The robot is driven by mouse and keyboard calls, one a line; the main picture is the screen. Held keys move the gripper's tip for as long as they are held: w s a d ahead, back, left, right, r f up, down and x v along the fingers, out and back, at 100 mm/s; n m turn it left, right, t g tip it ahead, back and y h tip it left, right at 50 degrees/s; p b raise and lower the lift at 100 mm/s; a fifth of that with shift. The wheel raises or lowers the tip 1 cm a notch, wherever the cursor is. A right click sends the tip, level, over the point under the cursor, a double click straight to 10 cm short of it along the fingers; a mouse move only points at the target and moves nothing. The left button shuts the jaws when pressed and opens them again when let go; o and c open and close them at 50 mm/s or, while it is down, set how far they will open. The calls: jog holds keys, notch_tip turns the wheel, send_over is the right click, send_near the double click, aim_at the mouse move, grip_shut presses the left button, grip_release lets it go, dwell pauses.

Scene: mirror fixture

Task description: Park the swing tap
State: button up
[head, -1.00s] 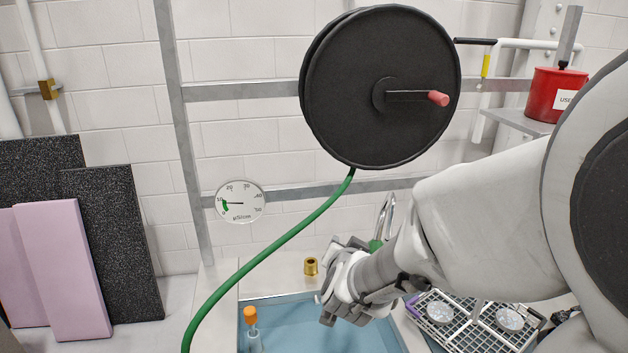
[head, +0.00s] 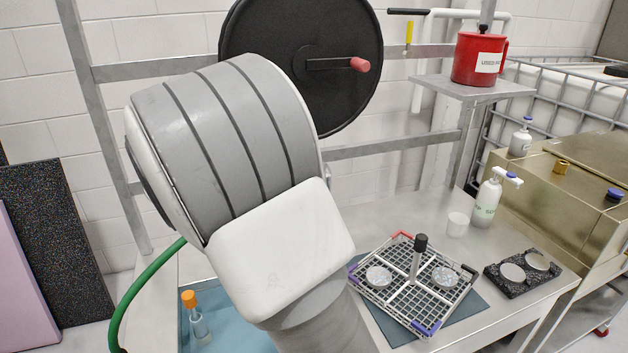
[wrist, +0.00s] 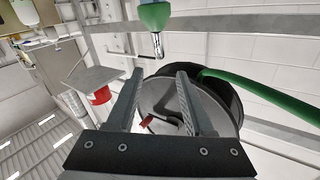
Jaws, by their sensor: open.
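In the wrist view, my gripper (wrist: 159,73) is open, with nothing between its fingers. A green sleeve (wrist: 153,15) with a chrome end, apparently part of the swing tap, hangs at the top edge just beyond the fingertips and apart from them. The rest of the tap is outside the wrist view. In the head view, my arm hides the gripper and the tap. Part of the blue basin (head: 240,335) shows left of my arm.
The black hose reel (head: 290,35) with its green hose (head: 145,285) is behind my arm. An orange-capped bottle (head: 197,320) stands in the basin. A wire rack (head: 415,315), soap bottle (head: 487,203) and red jug (head: 478,60) on a shelf are to the right.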

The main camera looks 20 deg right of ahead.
jog(key=x, duration=1.2)
jog(key=shift+w, duration=0.1)
jog(key=shift+f, duration=0.1)
grip_shut()
dwell(0.9)
